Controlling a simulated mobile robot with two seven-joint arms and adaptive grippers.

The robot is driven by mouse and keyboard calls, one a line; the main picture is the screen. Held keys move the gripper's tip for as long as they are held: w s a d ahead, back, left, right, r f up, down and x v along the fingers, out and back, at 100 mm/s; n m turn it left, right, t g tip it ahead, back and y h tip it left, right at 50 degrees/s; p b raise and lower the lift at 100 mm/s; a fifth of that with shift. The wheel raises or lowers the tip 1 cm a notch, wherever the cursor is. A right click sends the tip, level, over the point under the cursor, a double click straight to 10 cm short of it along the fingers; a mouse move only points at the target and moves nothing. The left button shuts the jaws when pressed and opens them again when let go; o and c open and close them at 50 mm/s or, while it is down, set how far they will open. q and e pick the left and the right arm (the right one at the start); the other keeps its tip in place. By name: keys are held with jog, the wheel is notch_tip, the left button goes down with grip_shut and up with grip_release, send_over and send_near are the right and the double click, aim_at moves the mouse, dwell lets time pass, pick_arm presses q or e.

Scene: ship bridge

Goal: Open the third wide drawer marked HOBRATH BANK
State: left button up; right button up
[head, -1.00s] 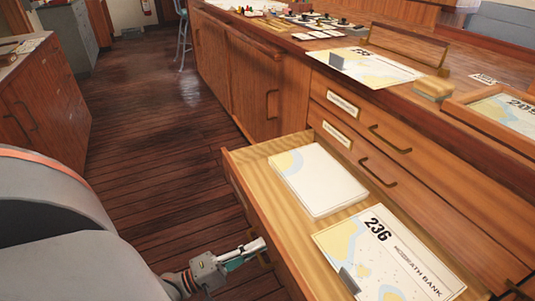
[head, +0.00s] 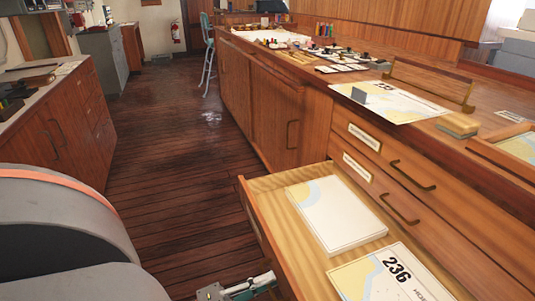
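The third wide drawer (head: 264,217) is pulled out of the wooden chart cabinet, below two shut wide drawers. Inside it lie a thick stack of pale charts (head: 335,212) and a chart numbered 236 (head: 385,277), cut off by the lower edge. The drawer's front faces away from the view, so its handle and label are hidden. My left gripper (head: 262,284) shows only in part at the bottom edge, beside the outer side of the drawer's front. I cannot tell whether its fingers are open or shut, or whether they touch the handle. My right gripper is out of view.
The upper wide drawer (head: 385,158) and second wide drawer (head: 375,187) are shut, with brass handles. The cabinet top (head: 320,85) holds a chart, small blocks and a wooden frame. Another cabinet (head: 65,130) stands left. The wooden floor (head: 175,170) between is clear; a stool (head: 207,50) stands farther back.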

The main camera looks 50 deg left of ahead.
pick_arm(q)
jog(key=v, duration=1.1)
jog(key=shift+s, duration=0.2)
jog(key=shift+a, duration=0.1)
